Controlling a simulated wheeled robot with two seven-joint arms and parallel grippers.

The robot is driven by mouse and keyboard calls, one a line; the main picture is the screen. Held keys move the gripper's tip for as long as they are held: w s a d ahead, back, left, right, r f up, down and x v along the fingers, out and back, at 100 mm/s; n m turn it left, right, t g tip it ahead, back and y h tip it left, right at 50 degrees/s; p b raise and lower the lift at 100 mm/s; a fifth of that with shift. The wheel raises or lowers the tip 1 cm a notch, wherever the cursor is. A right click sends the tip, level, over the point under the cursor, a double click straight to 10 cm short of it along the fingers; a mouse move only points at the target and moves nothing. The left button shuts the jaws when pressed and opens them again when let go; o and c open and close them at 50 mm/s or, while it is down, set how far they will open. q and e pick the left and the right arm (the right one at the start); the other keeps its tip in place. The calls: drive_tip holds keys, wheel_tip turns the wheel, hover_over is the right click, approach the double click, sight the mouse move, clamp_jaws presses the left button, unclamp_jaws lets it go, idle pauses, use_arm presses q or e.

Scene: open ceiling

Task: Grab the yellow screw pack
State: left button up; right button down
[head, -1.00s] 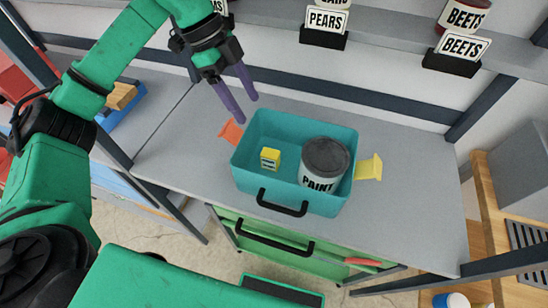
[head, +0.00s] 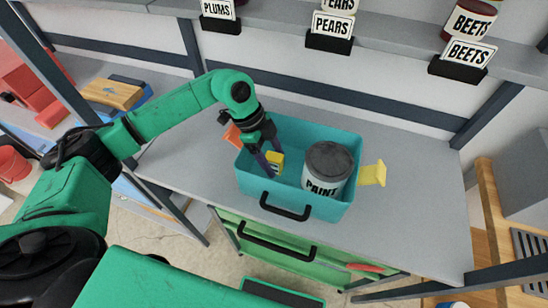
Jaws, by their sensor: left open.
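The yellow screw pack (head: 276,163) is a small yellow box with a pale label. It stands in the left part of the teal bin (head: 304,206), which sits on the grey workbench. My left gripper (head: 271,172) reaches down into the bin, its purple fingers apart and around or right beside the pack. The fingers partly hide the pack, and I cannot tell whether they touch it. My right gripper is not in view.
A grey paint can (head: 328,168) stands in the right part of the bin. An orange piece (head: 232,136) and a yellow piece (head: 373,173) lie at either side of the bin. A shelf with labelled cans (head: 468,20) runs behind. The right of the workbench (head: 410,220) is clear.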

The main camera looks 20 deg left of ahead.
use_arm(q)
drive_tip(key=shift+d+f, duration=0.1)
drive_tip(key=shift+f, duration=0.25)
clamp_jaws()
drive_tip(key=shift+r, duration=0.1)
